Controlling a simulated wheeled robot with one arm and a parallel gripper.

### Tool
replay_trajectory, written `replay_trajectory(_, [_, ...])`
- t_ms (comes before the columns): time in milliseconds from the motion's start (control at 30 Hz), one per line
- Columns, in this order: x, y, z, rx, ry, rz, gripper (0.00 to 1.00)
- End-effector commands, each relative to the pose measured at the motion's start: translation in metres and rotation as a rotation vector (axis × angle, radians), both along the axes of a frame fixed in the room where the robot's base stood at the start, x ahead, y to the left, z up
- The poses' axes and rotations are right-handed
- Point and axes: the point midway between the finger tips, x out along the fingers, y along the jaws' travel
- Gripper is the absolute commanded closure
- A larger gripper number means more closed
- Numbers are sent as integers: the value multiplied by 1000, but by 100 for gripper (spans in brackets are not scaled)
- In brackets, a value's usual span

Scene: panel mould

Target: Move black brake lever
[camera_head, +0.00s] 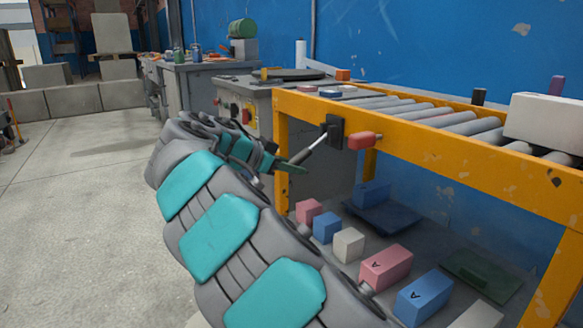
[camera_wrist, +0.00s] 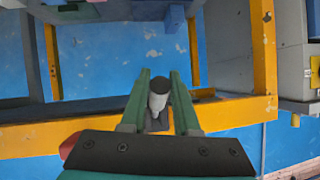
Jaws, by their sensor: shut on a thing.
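The black brake lever is mounted on the yellow conveyor frame by a black plate (camera_head: 334,131). Its pale metal rod slants down and left from the plate to a dark grip (camera_head: 300,157). My gripper (camera_head: 290,168) is at that grip, with its green fingers on it. The fingers are shut on the lever. Part of the grip is hidden by the fingers in the head view.
A red handle (camera_head: 363,140) sits on the yellow frame (camera_head: 440,150) just right of the lever plate. Several pink, blue and white blocks lie below the conveyor. A grey cabinet (camera_head: 243,105) with buttons stands behind my arm. The floor at left is clear.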

Motion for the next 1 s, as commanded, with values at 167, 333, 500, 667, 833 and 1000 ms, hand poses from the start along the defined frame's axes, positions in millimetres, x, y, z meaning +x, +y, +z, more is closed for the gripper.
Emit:
replay_trajectory(167, [-1, -1, -2, 0, 5, -3, 55])
replay_trajectory(333, [0, 0, -2, 0, 3, -2, 40])
replay_trajectory(500, [0, 0, -1, 0, 3, -2, 40])
replay_trajectory(667, [-3, 3, 2, 1, 1, -1, 40])
replay_trajectory(833, [-14, 15, 11, 1, 0, 2, 40])
replay_trajectory(1000, [-32, 33, 24, 1, 0, 2, 40])
